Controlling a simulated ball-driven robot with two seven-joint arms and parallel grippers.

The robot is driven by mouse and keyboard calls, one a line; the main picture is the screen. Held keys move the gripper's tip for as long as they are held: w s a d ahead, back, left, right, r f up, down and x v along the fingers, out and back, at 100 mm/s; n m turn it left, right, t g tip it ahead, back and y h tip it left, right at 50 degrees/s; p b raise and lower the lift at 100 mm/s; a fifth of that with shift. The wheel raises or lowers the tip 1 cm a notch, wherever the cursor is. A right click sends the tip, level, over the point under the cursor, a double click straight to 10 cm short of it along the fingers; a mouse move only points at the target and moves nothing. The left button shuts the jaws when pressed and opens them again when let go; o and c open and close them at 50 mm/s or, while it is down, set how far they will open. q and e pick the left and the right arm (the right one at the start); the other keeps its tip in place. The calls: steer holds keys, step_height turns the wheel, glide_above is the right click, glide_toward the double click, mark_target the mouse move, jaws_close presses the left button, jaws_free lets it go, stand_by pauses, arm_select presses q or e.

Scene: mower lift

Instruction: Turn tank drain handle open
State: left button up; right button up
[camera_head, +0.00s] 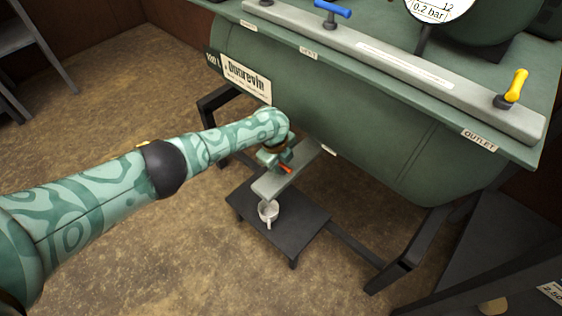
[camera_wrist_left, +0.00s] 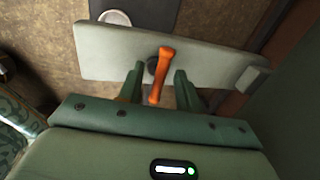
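The orange drain handle (camera_wrist_left: 161,75) is a short lever on a grey plate (camera_wrist_left: 105,55) under the green tank (camera_head: 330,110). In the left wrist view it lies between the two fingers of my left gripper (camera_wrist_left: 157,85), which is open, with a gap on both sides of the handle. In the head view the handle (camera_head: 286,169) shows as a small orange piece beside my left gripper (camera_head: 280,160), at the tank's underside. My left wrist hides part of the plate and handle there. My right gripper is in neither view.
A white cup (camera_head: 268,212) stands on a low dark stand (camera_head: 300,226) below the plate. Blue (camera_head: 333,12) and yellow (camera_head: 517,86) handles sit on the tank's top rail (camera_head: 400,70). Dark frame legs (camera_head: 410,255) flank the stand. Open floor lies in front.

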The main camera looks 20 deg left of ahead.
arm_select(q)
jaws_close()
